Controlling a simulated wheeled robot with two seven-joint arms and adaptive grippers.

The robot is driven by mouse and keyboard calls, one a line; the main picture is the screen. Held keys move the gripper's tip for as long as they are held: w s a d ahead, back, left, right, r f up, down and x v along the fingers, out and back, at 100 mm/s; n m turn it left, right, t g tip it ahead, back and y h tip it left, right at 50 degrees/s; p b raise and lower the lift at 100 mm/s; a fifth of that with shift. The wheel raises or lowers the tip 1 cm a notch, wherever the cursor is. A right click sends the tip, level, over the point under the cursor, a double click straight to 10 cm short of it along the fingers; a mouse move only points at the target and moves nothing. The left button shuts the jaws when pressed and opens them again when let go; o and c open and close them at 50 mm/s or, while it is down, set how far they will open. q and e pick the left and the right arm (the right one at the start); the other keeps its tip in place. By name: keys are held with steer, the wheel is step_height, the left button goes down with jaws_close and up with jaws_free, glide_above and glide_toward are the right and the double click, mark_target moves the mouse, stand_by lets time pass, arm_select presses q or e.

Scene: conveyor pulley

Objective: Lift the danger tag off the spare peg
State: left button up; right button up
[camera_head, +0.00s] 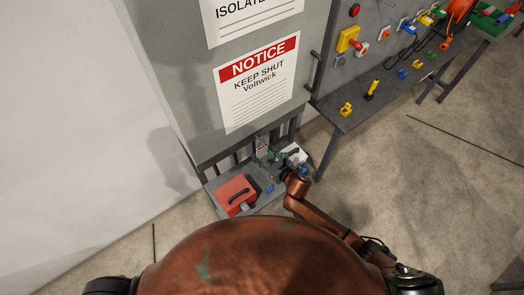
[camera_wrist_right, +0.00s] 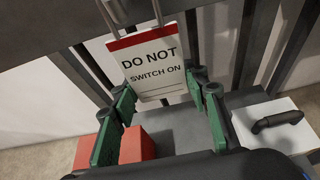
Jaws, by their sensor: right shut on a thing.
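The danger tag (camera_wrist_right: 152,68), white with a red top band and reading "DO NOT SWITCH ON", fills the middle of the right wrist view. Two thin metal prongs (camera_wrist_right: 158,12) run up from its top edge; whether they are the spare peg or part of the tag I cannot tell. In the head view my right gripper (camera_head: 267,157) is small, low in front of the grey cabinet. My left gripper is not in view.
A bench (camera_head: 350,118) with coloured locks stands right. Dark bars (camera_wrist_right: 275,50) rise behind the tag.

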steer(key=shift+r+p, duration=0.3)
steer(key=shift+r, duration=0.1)
steer(key=shift+s+d, duration=0.1)
steer(key=shift+s, duration=0.05)
steer(key=shift+s+d+r+p, duration=0.15)
steer(key=shift+s+d+p, duration=0.4)
steer(key=shift+s, duration=0.25)
steer(key=shift+s+d+r+p, duration=0.15)
steer(key=shift+s+d+p, duration=0.25)
steer(key=shift+s+d, duration=0.35)
steer(key=shift+s, duration=0.2)
steer(key=shift+s, duration=0.1)
steer(key=s+d+p, duration=0.1)
steer(key=s+d, duration=0.3)
steer(key=s, duration=0.1)
steer(key=shift+s, duration=0.25)
